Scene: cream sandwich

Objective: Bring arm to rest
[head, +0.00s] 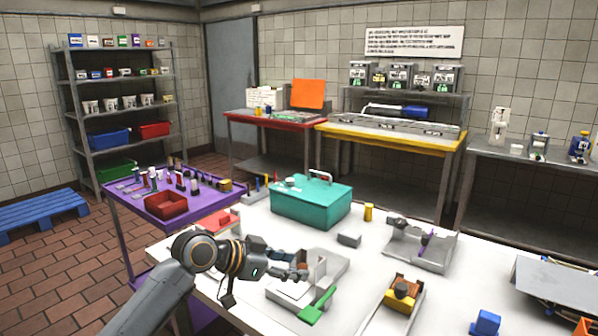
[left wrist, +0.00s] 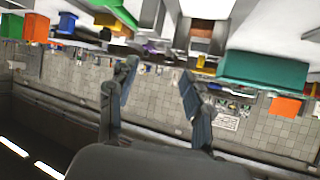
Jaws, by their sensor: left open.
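My left arm (head: 160,295) comes in from the lower left in the head view. My left gripper (head: 300,274) is over the white table, at the left side of a grey fixture (head: 335,262) with a green handle (head: 316,307). In the left wrist view the two dark fingers of the left gripper (left wrist: 155,95) stand well apart with nothing between them. That view is turned upside down, with the wall and the workbenches beyond the fingers. My right gripper is not in view.
A teal toolbox (head: 310,205) stands behind my left gripper. A purple table (head: 125,212) is at the left. Bare white tabletop shows between the fixtures.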

